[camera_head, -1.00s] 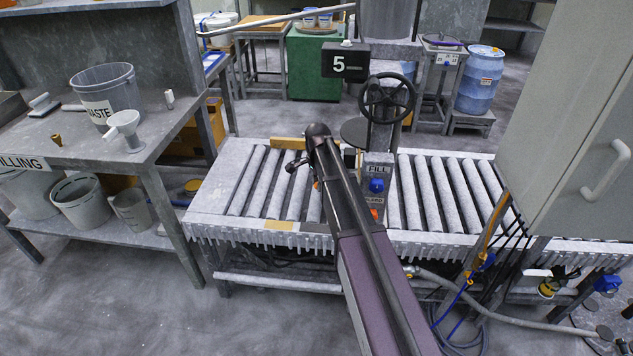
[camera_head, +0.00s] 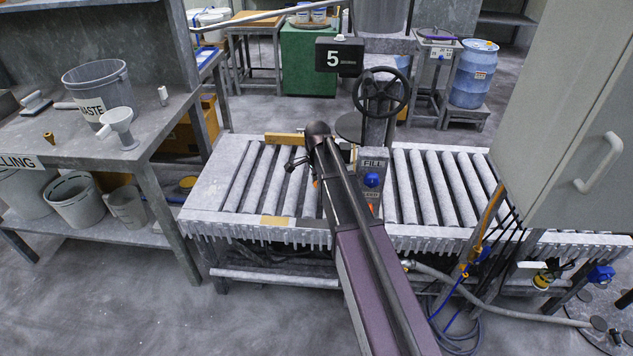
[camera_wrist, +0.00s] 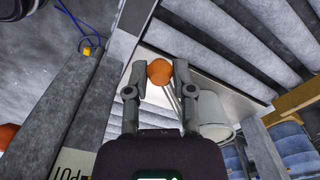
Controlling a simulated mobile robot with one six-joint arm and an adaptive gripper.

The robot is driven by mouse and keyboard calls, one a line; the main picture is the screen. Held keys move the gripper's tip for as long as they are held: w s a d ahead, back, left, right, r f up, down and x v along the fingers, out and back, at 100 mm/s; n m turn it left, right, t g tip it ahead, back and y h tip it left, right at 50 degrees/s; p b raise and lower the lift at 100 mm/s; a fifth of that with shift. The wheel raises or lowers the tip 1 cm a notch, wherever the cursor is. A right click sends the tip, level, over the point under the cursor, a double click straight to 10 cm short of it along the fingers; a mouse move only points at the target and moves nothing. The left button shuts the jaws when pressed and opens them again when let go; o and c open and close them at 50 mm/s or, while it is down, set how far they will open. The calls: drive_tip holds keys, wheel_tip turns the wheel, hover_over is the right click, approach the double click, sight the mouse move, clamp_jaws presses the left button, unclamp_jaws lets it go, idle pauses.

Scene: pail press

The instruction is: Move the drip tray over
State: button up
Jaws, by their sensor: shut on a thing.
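My gripper (camera_wrist: 160,76) is shut on an orange ball knob (camera_wrist: 160,70), one finger on each side, in the wrist view. Thin metal rods run from the knob down to the right, towards a pale round vessel or dish (camera_wrist: 216,131); I cannot tell whether this is the drip tray. In the head view my gripper (camera_head: 296,161) is over the left part of the roller conveyor, left of the column marked FILL (camera_head: 373,163). My arm hides part of that area. A bit of orange (camera_head: 316,183) shows beside the arm.
The roller conveyor (camera_head: 215,217) spans the middle. A handwheel (camera_head: 381,92) and a grey round plate (camera_head: 349,126) are by the column. A bench with a waste bucket (camera_head: 97,88) stands left. A grey cabinet (camera_head: 560,130) stands right. Hoses (camera_head: 440,275) hang at the front.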

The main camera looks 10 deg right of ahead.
drive_tip(key=shift+s+d, duration=0.95)
drive_tip(key=shift+s, duration=0.3)
drive_tip(key=shift+s+d, duration=0.55)
drive_tip(key=shift+d, duration=0.1)
drive_tip(key=o, duration=0.9)
drive_tip(key=shift+d, duration=0.1)
drive_tip(key=shift+o, duration=0.2)
